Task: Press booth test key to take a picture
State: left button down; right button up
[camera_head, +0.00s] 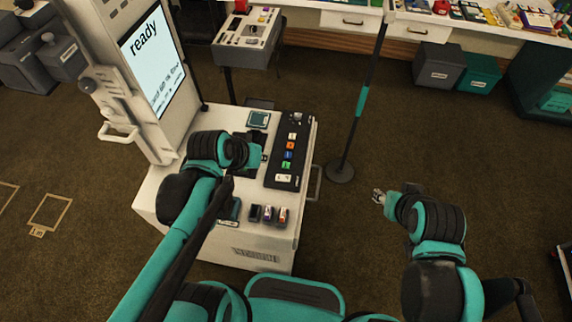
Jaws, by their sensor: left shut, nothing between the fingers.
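The booth (154,205) is a white cabinet with an upright screen (153,62) reading "ready" and smaller text below. On its top lies a black key panel (276,165) with a column of small keys, among them an orange key (290,145), a blue key (288,155) and a green key (286,164). The key labels are too small to read. My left gripper (260,157) is over the cabinet top, just left of the panel, shut and empty, its fingers partly hidden by the wrist. My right gripper (379,196) is off to the right over the floor; its fingers are too small to judge.
Small coloured items (268,214) sit at the cabinet's front edge. A thin post on a round base (340,172) stands right of the booth. A grey control box (247,38) stands behind. Bins (439,70) and a cluttered counter line the back.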

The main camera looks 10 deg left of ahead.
aim_at(284, 165)
pick_arm(q)
jog(key=w+d+f+h, duration=0.1)
jog(key=w+f+h, duration=0.1)
jog(key=w+f, duration=0.2)
jog(key=w+d+f+h, duration=0.2)
jog(key=w+f, duration=0.3)
jog(key=w, duration=0.3)
jog(key=shift+w+d+m+h+b, duration=0.15)
jog(key=shift+d+m+h+b, duration=0.15)
jog(key=shift+h+b, duration=0.1)
notch_tip(284, 165, down, 9)
jog(key=b, duration=0.7)
jog(key=shift+r, duration=0.15)
dwell(0.6)
jog(key=shift+f+b, duration=0.4)
jog(key=shift+b, duration=0.15)
